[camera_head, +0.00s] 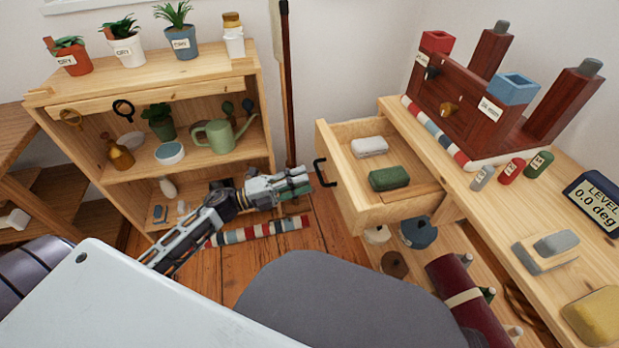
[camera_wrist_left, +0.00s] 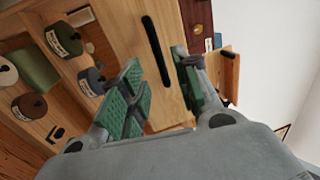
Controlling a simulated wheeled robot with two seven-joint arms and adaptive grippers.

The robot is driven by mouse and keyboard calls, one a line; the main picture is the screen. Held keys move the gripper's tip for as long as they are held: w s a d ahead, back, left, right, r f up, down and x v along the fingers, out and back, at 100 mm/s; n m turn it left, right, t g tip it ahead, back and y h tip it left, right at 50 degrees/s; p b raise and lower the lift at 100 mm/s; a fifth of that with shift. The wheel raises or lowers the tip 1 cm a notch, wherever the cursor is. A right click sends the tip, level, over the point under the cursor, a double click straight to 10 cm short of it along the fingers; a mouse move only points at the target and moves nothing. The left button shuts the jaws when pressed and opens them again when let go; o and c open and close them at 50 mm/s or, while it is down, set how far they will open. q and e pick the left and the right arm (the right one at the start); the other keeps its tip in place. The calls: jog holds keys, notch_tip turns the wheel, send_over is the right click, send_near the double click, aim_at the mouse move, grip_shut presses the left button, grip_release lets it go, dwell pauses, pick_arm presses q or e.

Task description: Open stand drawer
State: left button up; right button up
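The stand drawer (camera_head: 348,196) is pulled out of the wooden stand (camera_head: 460,160), its inside visible from above. A grey-white block (camera_head: 369,146) and a green block (camera_head: 389,178) lie in it. Its black bar handle (camera_head: 322,173) is on the front panel. My left gripper (camera_head: 303,184) is just left of the handle, pointing at it. In the left wrist view, the green-padded fingers (camera_wrist_left: 158,80) are spread, with the handle (camera_wrist_left: 154,42) in the gap between them and no visible finger contact. My right gripper is not in view.
A shelf unit (camera_head: 150,80) with plants and a green watering can (camera_head: 213,136) stands behind my left arm. A grey rounded seat (camera_head: 310,290) is in front. A striped bar (camera_head: 258,231) lies low beside the arm.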

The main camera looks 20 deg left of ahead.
pick_arm(q)
jog(key=v, duration=0.6)
jog(key=shift+a, duration=0.1)
jog(key=shift+s, duration=0.1)
dwell(0.6)
